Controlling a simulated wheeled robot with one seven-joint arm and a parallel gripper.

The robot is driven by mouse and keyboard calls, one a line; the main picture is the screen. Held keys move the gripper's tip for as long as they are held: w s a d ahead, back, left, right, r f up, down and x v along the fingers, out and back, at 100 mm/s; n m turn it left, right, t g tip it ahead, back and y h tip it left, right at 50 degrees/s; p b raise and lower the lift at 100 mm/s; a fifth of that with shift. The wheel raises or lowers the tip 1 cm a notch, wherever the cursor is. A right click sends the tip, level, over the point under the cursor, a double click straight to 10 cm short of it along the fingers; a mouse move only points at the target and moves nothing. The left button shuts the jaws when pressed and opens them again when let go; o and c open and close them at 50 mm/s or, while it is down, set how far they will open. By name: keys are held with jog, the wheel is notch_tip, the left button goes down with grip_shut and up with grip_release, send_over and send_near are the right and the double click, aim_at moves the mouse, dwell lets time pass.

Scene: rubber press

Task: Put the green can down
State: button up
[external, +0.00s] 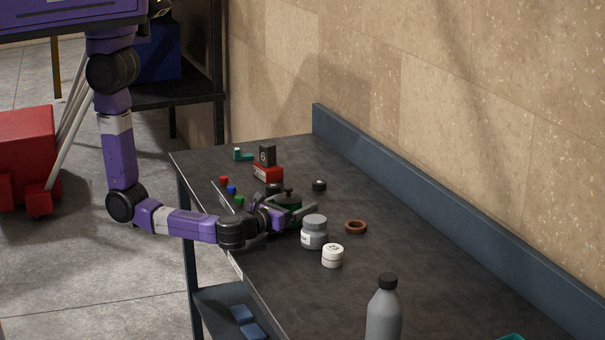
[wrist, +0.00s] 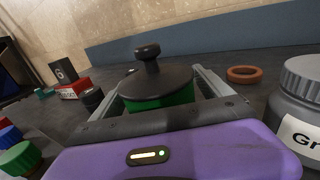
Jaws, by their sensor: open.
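The green can (wrist: 160,92) has a dark lid with a black knob on top. It stands upright between the two fingers of my gripper (wrist: 165,85) in the wrist view. The fingers lie on either side of it and are open. In the external view the can (external: 288,201) is at the table's left part, partly hidden by my gripper (external: 290,212). The can appears to rest on the dark table (external: 420,285), though its base is hidden behind my gripper.
A grey labelled jar (external: 314,232) stands close to the right of my gripper, with a white jar (external: 332,256) and a brown ring (external: 356,227) nearby. Small coloured caps (external: 232,190) and a red box (external: 268,172) lie behind. A grey bottle (external: 384,312) stands in front.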

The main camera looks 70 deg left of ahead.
jog(key=b+v, duration=0.1)
jog(key=v, duration=1.1)
